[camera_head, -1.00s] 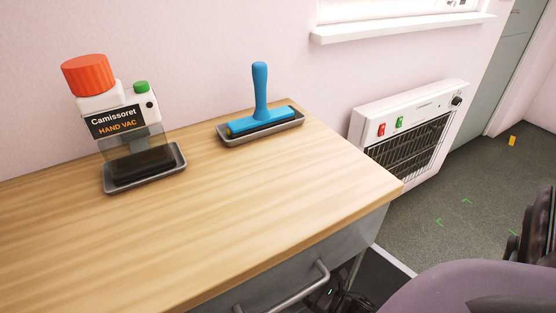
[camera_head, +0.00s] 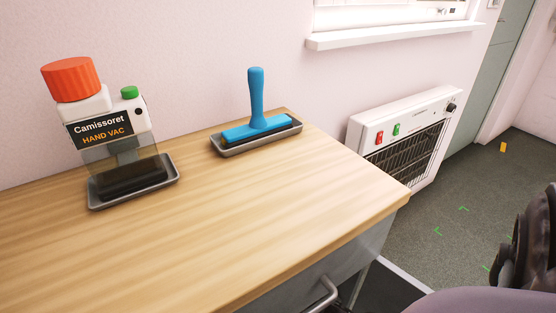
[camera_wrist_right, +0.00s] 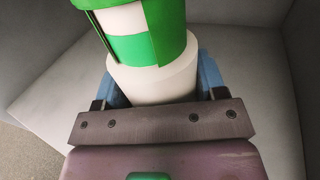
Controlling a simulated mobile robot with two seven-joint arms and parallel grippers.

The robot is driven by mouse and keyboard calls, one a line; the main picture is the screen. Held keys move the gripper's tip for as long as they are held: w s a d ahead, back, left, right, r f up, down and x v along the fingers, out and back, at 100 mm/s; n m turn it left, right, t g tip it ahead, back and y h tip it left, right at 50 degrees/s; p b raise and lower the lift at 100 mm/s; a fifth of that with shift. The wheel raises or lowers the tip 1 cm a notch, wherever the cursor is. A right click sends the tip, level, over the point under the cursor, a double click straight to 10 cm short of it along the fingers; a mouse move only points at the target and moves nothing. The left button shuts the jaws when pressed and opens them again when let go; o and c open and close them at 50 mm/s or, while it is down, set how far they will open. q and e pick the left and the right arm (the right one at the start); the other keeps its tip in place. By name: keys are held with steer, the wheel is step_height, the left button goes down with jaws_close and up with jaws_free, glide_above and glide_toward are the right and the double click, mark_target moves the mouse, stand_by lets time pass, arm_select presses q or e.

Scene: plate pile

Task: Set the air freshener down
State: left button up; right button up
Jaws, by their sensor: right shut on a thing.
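The air freshener (camera_wrist_right: 155,85), a white cylinder with green and white bands, shows in the right wrist view; its top runs out of the frame. My right gripper (camera_wrist_right: 155,82) is shut on its white lower part, with a blue finger on each side. A pale grey surface lies behind it; I cannot tell how far off that is. In the head view the air freshener does not show, and neither gripper shows. The wooden counter (camera_head: 250,210) has a wide bare area in front.
A hand vac (camera_head: 110,135) with an orange cap stands in a grey tray (camera_head: 165,188) at left. A blue-handled tool (camera_head: 256,100) stands in another tray (camera_head: 228,152) at the back. A white heater (camera_head: 405,130) is on the wall beyond the counter's right edge.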

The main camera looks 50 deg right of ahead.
steer(key=shift+r, duration=0.15)
steer(key=shift+f, duration=0.25)
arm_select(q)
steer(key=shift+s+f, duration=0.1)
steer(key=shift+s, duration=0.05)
arm_select(e)
steer(key=o, duration=1)
steer(key=shift+o, duration=0.2)
steer(key=shift+r, duration=0.1)
steer(key=shift+w+r, duration=0.1)
steer(key=shift+r, duration=0.1)
steer(key=s, duration=0.3)
steer(key=s+d, duration=0.1)
steer(key=s, duration=0.3)
steer(key=s+p, duration=0.1)
steer(key=s, duration=0.2)
steer(key=shift+s+d, duration=0.35)
steer(key=shift+s, duration=0.05)
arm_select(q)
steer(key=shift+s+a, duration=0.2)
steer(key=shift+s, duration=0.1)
arm_select(e)
steer(key=shift+s, duration=0.6)
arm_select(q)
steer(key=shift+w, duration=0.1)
arm_select(e)
steer(key=shift+f, duration=0.1)
